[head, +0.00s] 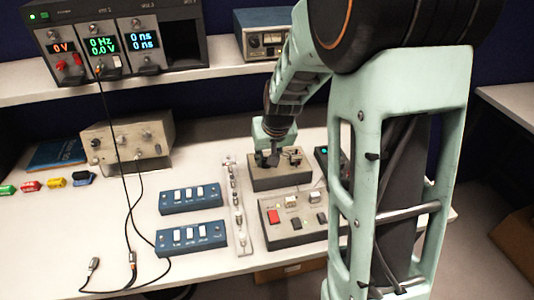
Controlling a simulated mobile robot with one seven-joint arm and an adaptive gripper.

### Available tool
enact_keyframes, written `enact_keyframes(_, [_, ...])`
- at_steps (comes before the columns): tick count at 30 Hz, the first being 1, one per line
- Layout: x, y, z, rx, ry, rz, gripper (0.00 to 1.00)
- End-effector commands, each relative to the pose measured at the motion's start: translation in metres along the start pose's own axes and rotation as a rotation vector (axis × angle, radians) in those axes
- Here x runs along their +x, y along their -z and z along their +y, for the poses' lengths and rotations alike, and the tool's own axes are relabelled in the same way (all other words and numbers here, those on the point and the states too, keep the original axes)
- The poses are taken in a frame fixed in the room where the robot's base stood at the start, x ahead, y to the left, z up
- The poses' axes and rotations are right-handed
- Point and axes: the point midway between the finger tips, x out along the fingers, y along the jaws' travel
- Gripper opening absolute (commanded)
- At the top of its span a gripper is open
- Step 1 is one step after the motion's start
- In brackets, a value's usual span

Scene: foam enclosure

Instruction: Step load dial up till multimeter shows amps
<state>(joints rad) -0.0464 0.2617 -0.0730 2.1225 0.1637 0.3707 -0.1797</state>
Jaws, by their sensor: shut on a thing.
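My gripper (268,158) reaches down onto the top of a grey box (281,181) at the middle of the bench. It is shut on what looks like a dial on that box; the fingers hide most of it, so its setting cannot be read. A small lever or knob stands to the right of the fingers on the same box. On the shelf at upper left, a rack of instruments holds a module (61,48) that looks like the multimeter. Its orange display reads 0 V. The two modules beside it show 0 Hz, 0.0 V and 0 ns.
A panel with a red switch (274,217) sits in front of the box. Two blue switch boxes (191,198) and a pale strip of connectors (238,205) lie to its left. A beige instrument (128,145) stands behind. Black cables hang at left. My arm blocks the right side.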

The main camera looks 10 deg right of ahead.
Motion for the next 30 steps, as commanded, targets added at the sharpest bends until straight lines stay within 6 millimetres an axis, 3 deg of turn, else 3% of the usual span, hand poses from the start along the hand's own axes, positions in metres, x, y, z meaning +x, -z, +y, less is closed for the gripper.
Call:
enact_keyframes(18, [-0.0021, 0.0011, -0.0036, 0.408, -0.173, 0.011, 0.0])
enact_keyframes(30, [-0.0005, 0.0015, -0.0037, 0.53, -0.219, 0.016, 0.0])
